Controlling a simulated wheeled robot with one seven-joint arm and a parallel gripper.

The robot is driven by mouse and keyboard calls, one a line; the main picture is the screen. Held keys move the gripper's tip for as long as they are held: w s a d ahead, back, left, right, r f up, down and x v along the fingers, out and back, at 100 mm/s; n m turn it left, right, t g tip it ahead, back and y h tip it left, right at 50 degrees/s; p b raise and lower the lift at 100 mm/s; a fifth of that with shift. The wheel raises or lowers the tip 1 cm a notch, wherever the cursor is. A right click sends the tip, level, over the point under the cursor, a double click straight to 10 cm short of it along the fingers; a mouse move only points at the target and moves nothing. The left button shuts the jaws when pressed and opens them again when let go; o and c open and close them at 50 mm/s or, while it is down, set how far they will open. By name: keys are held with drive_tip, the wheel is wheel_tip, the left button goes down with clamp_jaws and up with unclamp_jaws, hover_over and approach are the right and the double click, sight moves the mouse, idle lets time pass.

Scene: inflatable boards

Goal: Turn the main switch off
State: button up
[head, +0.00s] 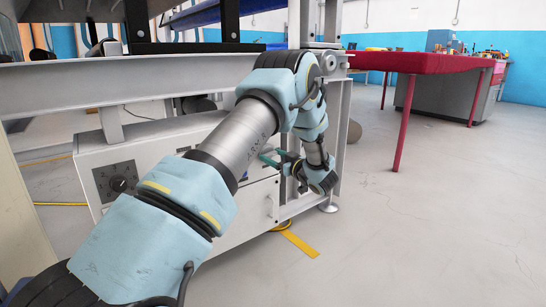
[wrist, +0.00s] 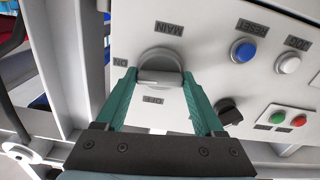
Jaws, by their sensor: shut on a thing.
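The main switch (wrist: 160,62) is a grey round knob with a raised bar handle, on a white panel (wrist: 215,20). Its labels appear upside down: MAIN above, ON at the left, OFF below. The bar lies roughly left to right in the wrist view, its left end towards ON. My gripper (wrist: 160,77) has its teal fingers on either side of the bar and is shut on it. In the head view my gripper (head: 270,158) is at the white cabinet's right part; my arm hides the switch there.
Right of the switch are a blue button (wrist: 243,50), a white button (wrist: 288,63), a black knob (wrist: 230,113), and green (wrist: 277,117) and red (wrist: 298,120) buttons. A dark dial (head: 117,184) is on the cabinet's left. Open floor (head: 430,220) lies to the right.

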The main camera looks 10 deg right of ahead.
drive_tip(key=shift+f+n+b, duration=0.1)
drive_tip(key=shift+n+b, duration=1.6)
drive_tip(key=shift+n, duration=6.5)
drive_tip(key=o, duration=1.4)
drive_tip(key=shift+s, duration=0.1)
drive_tip(key=shift+p+v, duration=1.8)
drive_tip(key=shift+v, duration=3.55)
